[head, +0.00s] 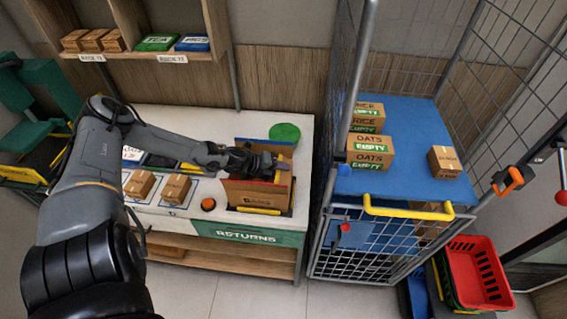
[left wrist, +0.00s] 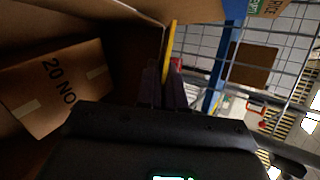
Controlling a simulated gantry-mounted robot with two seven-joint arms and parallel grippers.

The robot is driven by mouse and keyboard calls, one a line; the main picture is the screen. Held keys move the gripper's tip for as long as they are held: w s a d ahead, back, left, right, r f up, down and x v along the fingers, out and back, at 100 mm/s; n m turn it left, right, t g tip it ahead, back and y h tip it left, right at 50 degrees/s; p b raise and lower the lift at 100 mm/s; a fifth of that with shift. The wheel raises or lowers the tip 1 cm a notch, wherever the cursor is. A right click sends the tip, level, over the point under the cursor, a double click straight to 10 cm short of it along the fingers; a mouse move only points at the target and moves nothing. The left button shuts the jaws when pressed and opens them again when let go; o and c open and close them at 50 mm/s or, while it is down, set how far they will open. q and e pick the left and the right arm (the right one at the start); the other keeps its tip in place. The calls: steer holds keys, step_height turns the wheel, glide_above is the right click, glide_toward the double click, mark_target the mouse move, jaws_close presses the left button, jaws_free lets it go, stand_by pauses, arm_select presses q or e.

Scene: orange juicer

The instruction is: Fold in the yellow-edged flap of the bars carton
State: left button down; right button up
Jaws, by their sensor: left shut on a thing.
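The open bars carton (head: 255,194) stands on the returns counter, with brown flaps raised. My left gripper (head: 280,164) is over the carton's right side in the head view, coming in from the left. In the left wrist view its dark fingers (left wrist: 164,88) are shut on the yellow-edged flap (left wrist: 171,48). The flap stands up, its yellow edge seen almost edge-on. A smaller brown box with printed text (left wrist: 60,88) shows to the left in the wrist view. The gripper partly hides the carton's inside in the head view. My right gripper is not in view.
Two small boxes (head: 158,186) and an orange button (head: 208,204) are left of the carton. A green disc (head: 284,132) lies behind it. The wire cage cart (head: 400,190) with OATS boxes (head: 370,152) stands close on the right. A shelf (head: 150,50) is at the back.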

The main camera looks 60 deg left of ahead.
arm_select(q)
steer(key=shift+s+a+f+t+h, duration=0.1)
steer(key=shift+s+f+t+h, duration=0.15)
steer(key=shift+t, duration=0.25)
steer(key=shift+w, duration=0.1)
steer(key=c, duration=1.3)
jaws_free()
steer(key=shift+c, duration=0.2)
steer(key=shift+r, duration=0.1)
steer(key=p+v, duration=0.2)
steer(key=v, duration=0.8)
steer(key=shift+s+r, duration=0.2)
steer(key=shift+s, duration=0.15)
